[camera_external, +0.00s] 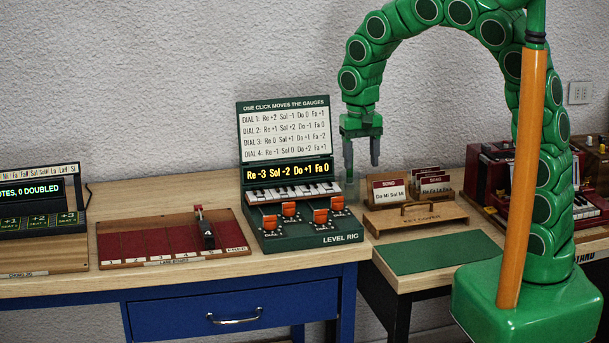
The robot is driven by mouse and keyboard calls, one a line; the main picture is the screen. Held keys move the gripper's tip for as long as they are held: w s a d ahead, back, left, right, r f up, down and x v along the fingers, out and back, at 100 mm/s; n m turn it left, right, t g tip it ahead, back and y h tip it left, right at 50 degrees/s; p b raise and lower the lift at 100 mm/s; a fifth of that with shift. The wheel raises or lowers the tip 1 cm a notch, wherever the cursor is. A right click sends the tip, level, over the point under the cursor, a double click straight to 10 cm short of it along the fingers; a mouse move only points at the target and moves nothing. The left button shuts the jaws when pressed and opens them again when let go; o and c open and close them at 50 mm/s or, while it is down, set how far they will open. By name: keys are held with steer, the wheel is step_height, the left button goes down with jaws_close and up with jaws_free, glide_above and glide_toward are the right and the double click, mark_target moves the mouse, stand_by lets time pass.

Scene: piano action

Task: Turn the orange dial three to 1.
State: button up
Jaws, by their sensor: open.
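The green level rig (309,237) stands on the wooden desk, with several orange dials on its sloping front. Third from the left is an orange dial (320,216), in the lower row on the right. The labels under the dials and their settings are too small to read. The rig's lit display (287,171) reads Re -3, Sol -2, Do +1, Fa 0. My gripper (362,158) is open and empty. It hangs pointing down, above and to the right of the dials, and touches nothing.
Another orange dial (337,203) sits close behind and right of the third. A white chart (286,134) stands upright at the rig's back. A wooden key cover (416,217) with a handle lies to the right, with small song cards behind it. A red board (150,240) lies left.

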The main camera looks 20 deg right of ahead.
glide_above(320, 210)
step_height(320, 210, down, 4)
steer(key=shift+w+d+r, duration=0.1)
steer(key=shift+f, duration=3.9)
steer(key=c, duration=1)
steer(key=shift+c, duration=0.2)
steer(key=n, duration=0.8)
steer(key=shift+n, duration=0.3)
